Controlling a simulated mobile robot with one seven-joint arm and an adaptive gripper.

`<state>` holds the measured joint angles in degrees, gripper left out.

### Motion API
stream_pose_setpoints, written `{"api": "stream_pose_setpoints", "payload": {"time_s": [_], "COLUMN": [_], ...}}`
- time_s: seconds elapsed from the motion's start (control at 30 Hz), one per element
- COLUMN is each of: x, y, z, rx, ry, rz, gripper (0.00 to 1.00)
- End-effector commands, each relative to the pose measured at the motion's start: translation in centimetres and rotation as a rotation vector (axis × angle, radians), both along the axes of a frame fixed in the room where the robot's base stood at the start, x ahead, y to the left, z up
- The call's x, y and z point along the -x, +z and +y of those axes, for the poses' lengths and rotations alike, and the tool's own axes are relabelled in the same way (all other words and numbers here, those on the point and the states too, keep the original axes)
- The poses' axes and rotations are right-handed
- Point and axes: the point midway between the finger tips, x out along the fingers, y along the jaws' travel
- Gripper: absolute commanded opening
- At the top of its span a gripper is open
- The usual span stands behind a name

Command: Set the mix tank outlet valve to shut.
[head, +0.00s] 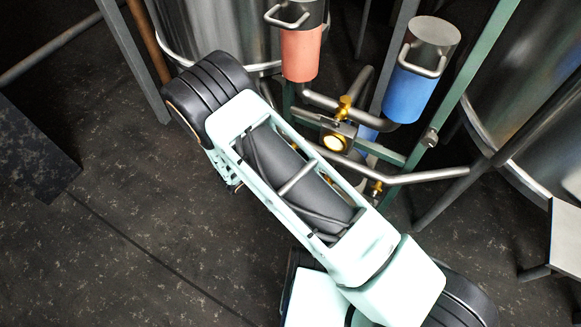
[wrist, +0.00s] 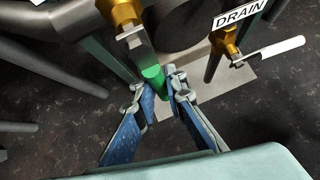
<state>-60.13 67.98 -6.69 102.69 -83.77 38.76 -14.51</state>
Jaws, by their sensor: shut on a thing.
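In the wrist view, a valve lever with a flat metal arm and a green grip (wrist: 153,76) comes down from a brass valve body (wrist: 125,13) on a grey pipe. My gripper (wrist: 162,84) has its blue-padded fingers on either side of the green grip and is shut on it. No readable name for this valve shows in the wrist view. In the head view, my arm covers the gripper and the lever. Brass fittings (head: 344,106) show on the pipes just beyond my arm there.
A second brass valve with a pale lever (wrist: 270,52) and a DRAIN label (wrist: 240,14) sits close to the right. In the head view, a red cylinder (head: 300,54) and a blue cylinder (head: 408,92) stand above the pipes. Dark floor (head: 110,230) lies open at left.

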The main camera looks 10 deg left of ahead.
Motion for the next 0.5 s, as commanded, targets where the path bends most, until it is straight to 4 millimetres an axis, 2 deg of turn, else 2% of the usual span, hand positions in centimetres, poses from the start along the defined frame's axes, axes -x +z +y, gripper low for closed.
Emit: {"api": "stream_pose_setpoints", "payload": {"time_s": [0.27, 0.3, 0.43, 0.5], "x": [-0.10, -0.10, -0.08, -0.07], "y": [0.10, 0.10, 0.08, 0.06], "z": [0.29, 0.29, 0.23, 0.19], "rx": [-0.006, -0.006, -0.005, -0.004], "ry": [0.001, 0.001, 0.001, 0.000], "rz": [-0.002, -0.002, -0.001, -0.001], "gripper": [0.00, 0.15, 0.29, 0.29]}}
